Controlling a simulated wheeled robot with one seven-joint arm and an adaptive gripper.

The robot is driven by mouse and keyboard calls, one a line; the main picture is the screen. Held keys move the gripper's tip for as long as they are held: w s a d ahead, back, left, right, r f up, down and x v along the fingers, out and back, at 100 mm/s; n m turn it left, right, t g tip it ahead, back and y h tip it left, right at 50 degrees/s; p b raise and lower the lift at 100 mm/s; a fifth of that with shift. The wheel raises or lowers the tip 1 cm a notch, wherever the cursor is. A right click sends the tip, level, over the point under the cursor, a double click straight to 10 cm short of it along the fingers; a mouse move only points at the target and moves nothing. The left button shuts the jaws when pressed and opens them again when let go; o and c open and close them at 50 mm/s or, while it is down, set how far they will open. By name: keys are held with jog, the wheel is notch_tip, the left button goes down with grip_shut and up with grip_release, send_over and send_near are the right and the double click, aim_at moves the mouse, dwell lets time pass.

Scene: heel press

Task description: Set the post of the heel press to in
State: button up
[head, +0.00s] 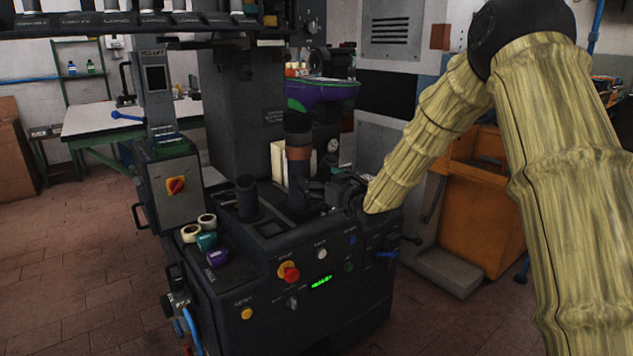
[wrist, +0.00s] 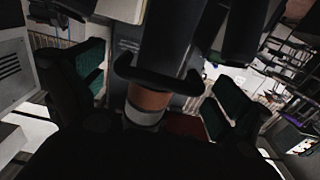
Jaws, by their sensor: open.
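The heel press (head: 330,285) is a dark machine with a control panel on its front. Its post (head: 298,175) is a dark upright column with a brown band, below a purple and green shoe-shaped piece (head: 320,92). My gripper (head: 338,190) is dark and sits just right of the post, low down, at the end of my arm; its fingertips are hard to make out there. In the wrist view the post, with its brown band (wrist: 149,98) and a pale ring, stands between the two green-padded fingers (wrist: 150,92). The fingers are apart; I see no clear contact. The lower post is hidden.
A second, shorter dark cylinder (head: 247,197) stands left of the post. A red button (head: 290,273) is on the front panel. An orange cabinet (head: 470,225) stands behind my arm. The floor at left is clear.

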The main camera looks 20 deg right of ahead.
jog(key=shift+w+a, duration=0.15)
jog(key=shift+w, duration=0.25)
